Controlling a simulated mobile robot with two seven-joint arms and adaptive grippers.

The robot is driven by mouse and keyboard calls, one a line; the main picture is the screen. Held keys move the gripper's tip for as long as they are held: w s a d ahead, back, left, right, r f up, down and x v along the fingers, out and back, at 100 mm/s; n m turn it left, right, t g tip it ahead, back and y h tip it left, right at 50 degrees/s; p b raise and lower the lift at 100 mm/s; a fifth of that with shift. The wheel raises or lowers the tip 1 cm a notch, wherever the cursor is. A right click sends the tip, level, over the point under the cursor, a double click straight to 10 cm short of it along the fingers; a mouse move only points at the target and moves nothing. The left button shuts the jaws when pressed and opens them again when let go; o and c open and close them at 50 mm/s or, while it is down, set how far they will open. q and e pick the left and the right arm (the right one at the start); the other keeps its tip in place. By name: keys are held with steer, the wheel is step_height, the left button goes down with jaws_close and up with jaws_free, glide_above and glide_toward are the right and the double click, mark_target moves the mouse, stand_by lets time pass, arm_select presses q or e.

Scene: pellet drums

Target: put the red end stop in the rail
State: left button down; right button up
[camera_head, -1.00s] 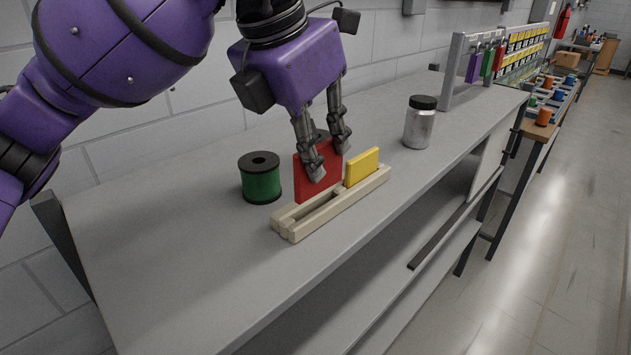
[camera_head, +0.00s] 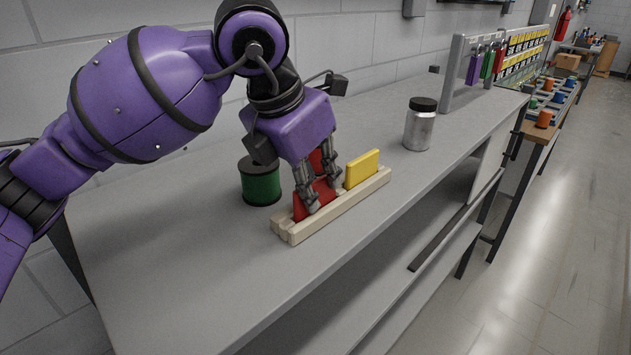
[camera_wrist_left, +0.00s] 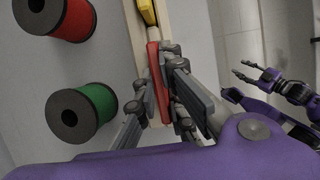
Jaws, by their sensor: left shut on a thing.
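The red end stop (camera_head: 302,207) is a flat red plate standing upright at the near left part of the cream rail (camera_head: 353,204). Its lower edge appears to be down in the rail's groove. My left gripper (camera_head: 322,194) is shut on it from above, with the fingers close over the rail. The left wrist view shows the red plate (camera_wrist_left: 153,72) between the fingers, in line with the rail (camera_wrist_left: 184,20). A yellow plate (camera_head: 362,169) stands upright in the far part of the rail. My right gripper shows at the right of the left wrist view (camera_wrist_left: 246,84), apart from everything, fingers spread.
A green spool (camera_head: 262,186) stands just left of the rail, close to my left gripper. A red spool (camera_wrist_left: 70,15) shows in the left wrist view. A metal jar with a black lid (camera_head: 419,125) stands farther back. The front of the grey bench (camera_head: 190,290) is clear.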

arm_select(q)
steer(key=shift+f, duration=0.2)
steer(key=c, duration=1.8)
jaws_free()
steer(key=shift+c, duration=0.2)
steer(key=shift+r, duration=0.1)
steer(key=shift+r, duration=0.25)
steer(key=v, duration=1.2)
steer(key=shift+f, duration=0.15)
